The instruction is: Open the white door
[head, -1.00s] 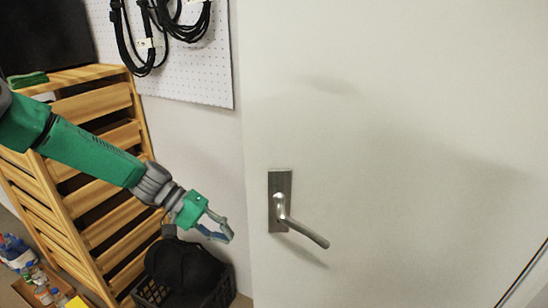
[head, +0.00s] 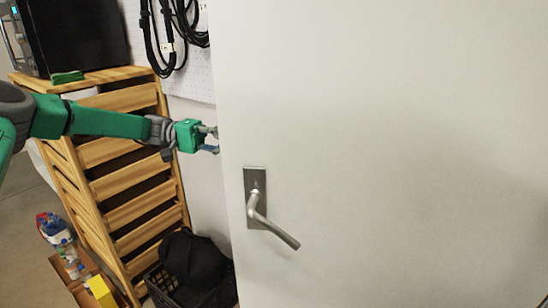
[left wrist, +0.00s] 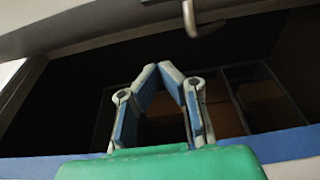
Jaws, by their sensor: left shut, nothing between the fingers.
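The white door (head: 390,150) fills the right side of the head view. Its silver lever handle (head: 270,222), on a metal plate, slants down to the right. My left gripper (head: 214,138) is at the door's left edge, above and left of the handle. Its fingertips end at that edge and seem partly hidden by it. In the left wrist view its fingers (left wrist: 158,68) are shut and empty, in front of a dark space. A pale surface with a metal bar (left wrist: 190,18), likely the door handle, shows at the top there. My right gripper is not in view.
A wooden slatted rack (head: 125,185) stands left of the door, below my left arm. A black crate (head: 205,290) with dark items sits on the floor near the door's edge. Black cables (head: 165,35) hang on a white pegboard. Bottles and boxes are at lower left.

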